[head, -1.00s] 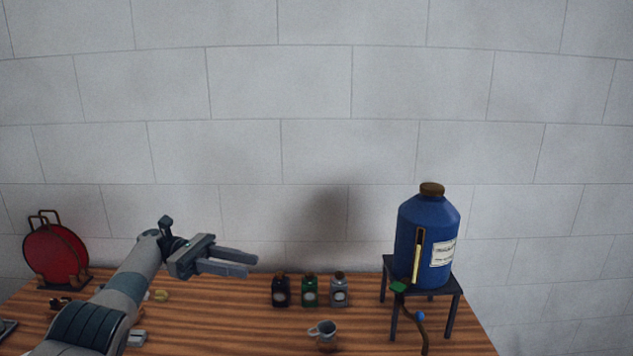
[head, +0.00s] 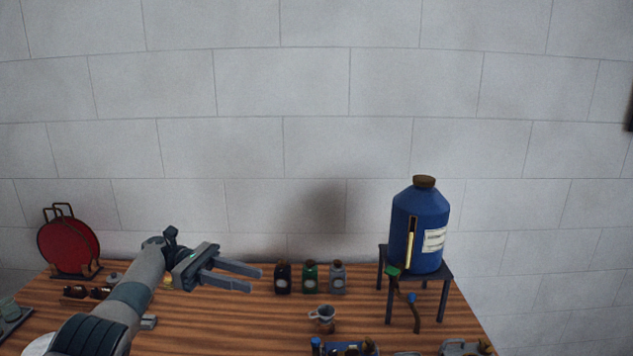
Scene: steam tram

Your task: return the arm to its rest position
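My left arm comes in from the lower left over the wooden table. Its gripper (head: 248,277) points right, and its two fingers are apart with nothing visible between them. It is above the table, left of the small bottles. My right gripper is not in the head view.
A black bottle (head: 283,278), a green bottle (head: 310,277) and a grey bottle (head: 337,278) stand in a row. A grey cup (head: 322,314) is in front. A blue tank (head: 420,222) sits on a dark stand (head: 447,274). Red discs (head: 68,247) stand in a rack at left.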

